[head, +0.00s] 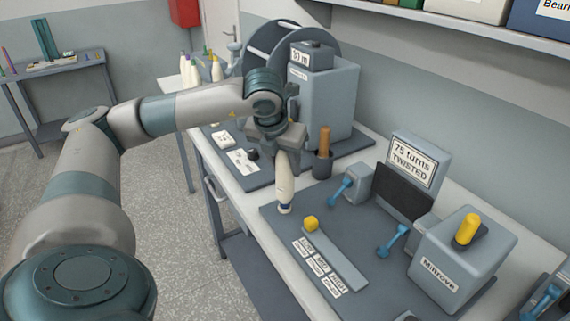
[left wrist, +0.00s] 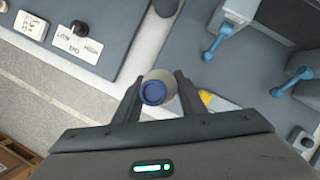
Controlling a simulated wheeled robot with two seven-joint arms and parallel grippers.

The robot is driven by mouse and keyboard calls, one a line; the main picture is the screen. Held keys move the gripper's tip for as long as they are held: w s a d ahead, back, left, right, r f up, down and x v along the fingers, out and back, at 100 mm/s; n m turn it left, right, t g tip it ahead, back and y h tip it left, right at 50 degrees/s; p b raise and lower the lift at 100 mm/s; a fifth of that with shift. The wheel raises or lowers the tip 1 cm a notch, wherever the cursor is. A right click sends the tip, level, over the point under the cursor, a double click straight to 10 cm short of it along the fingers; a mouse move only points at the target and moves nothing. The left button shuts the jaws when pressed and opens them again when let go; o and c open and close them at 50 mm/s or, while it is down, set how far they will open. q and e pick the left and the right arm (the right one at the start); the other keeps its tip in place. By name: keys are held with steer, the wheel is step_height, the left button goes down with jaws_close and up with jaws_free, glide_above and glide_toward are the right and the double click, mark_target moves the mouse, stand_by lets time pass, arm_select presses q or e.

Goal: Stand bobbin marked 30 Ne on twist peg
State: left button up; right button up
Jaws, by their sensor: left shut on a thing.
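My left gripper (head: 286,150) is shut on a cream bobbin (head: 284,175), which hangs nearly upright with its blue end down. In the left wrist view the bobbin (left wrist: 158,88) sits between the two fingers, its blue end facing the camera. No 30 Ne mark can be read on it. The blue end is over the left part of the twist tester's grey base (head: 272,218); I cannot tell if it touches. The tester bears a sign (head: 413,161) reading 75 turns TWISTED. I cannot make out the twist peg; it may be hidden below the bobbin. My right gripper is not in view.
A yellow knob (head: 311,223) on a grey bar is just right of the bobbin. Blue cranks (head: 342,188) stand farther right. A dark cup (head: 322,164) holding a wooden handle stands behind. Several other bobbins (head: 194,76) stand at the back left.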

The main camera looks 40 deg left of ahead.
arm_select(q)
steer(key=shift+f, duration=0.1)
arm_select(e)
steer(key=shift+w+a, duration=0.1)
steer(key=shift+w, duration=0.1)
arm_select(q)
steer(key=o, duration=1.2)
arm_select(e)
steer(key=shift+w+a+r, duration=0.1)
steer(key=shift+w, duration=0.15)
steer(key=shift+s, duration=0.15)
